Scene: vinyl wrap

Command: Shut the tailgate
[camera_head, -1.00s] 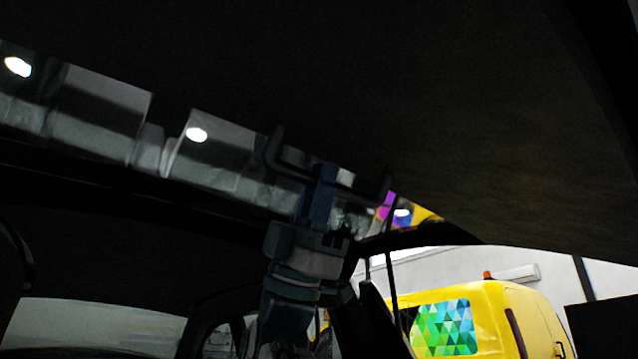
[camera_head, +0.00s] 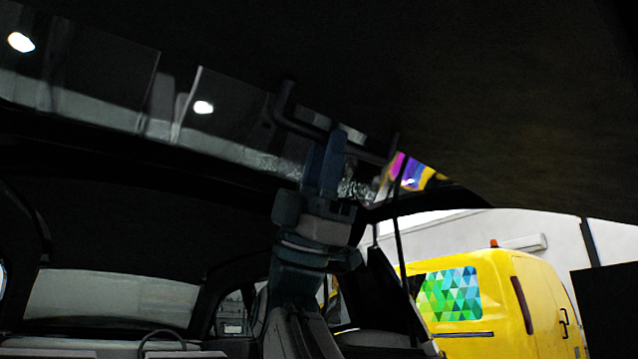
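The raised tailgate (camera_head: 500,120) hangs overhead as a large dark panel across the top and right of the head view. A dark bracket-shaped handle (camera_head: 283,104) hangs from its underside. My gripper (camera_head: 334,140) points up at the handle's bar, with its blue fingers at or against the bar. I cannot tell whether the fingers are closed around it. A thin dark strut (camera_head: 400,255) runs down at the right of my arm. The car's dark interior (camera_head: 110,225) opens below and behind.
A yellow van (camera_head: 540,295) with a green and blue triangle-patterned window stands outside at the right. A dark upright panel (camera_head: 605,300) stands at the far right edge. Seats (camera_head: 180,348) show low in the car. A white wall is behind the van.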

